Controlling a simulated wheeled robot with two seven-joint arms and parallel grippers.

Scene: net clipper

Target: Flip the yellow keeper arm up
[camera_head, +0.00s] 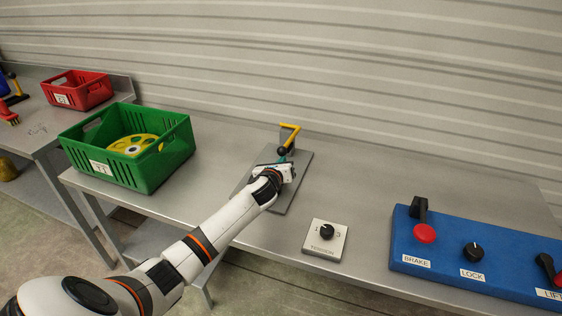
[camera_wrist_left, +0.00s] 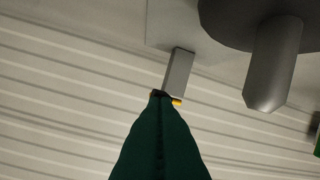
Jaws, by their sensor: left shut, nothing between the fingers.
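The yellow keeper arm (camera_head: 293,129) is a thin bent bar at the top of a small grey post on a grey base plate (camera_head: 297,190). A round black knob (camera_head: 281,152) shows just below it. My left gripper (camera_head: 283,159), with teal-green fingers, is shut and empty close to the knob; I cannot tell whether it touches. In the left wrist view the shut dark green fingers (camera_wrist_left: 160,100) point at the grey post (camera_wrist_left: 178,72), and only a sliver of yellow (camera_wrist_left: 177,102) shows by the tips. The fingers hide the rest. My right gripper is out of view.
A green crate (camera_head: 162,176) with a yellow disc inside stands left on the metal table. A tension dial plate (camera_head: 325,250) sits at the front edge. A blue control box (camera_head: 445,262) is at right. A red crate (camera_head: 78,91) is on another table. A ribbed wall stands behind.

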